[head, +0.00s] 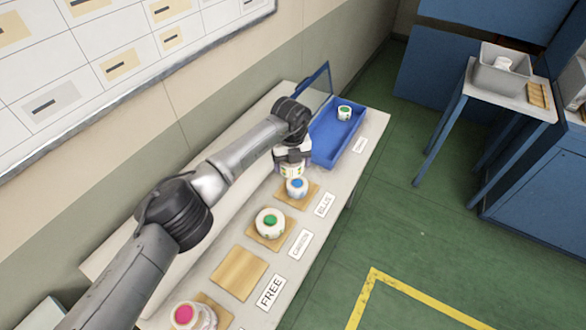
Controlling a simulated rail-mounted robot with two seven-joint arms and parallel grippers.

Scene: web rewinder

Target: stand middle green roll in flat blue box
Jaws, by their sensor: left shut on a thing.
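The flat blue box (322,157) lies at the far end of the table, with a white roll with a green core (345,113) standing inside near its far end. My left gripper (292,164) is beside the near left end of the box, shut on a pale roll (291,171). The gripper covers much of the held roll, and its core colour cannot be told. Another green-core roll (270,223) stands on a wooden board. A blue-core roll (296,188) stands just below the gripper in the picture. My right gripper is not in view.
An empty wooden board (238,272) lies by the FREE sign (270,292). A pink-core roll (187,317) stands at the near end. A clear blue-edged panel (315,92) rises behind the box. A side table (513,96) holds a grey bin (503,72).

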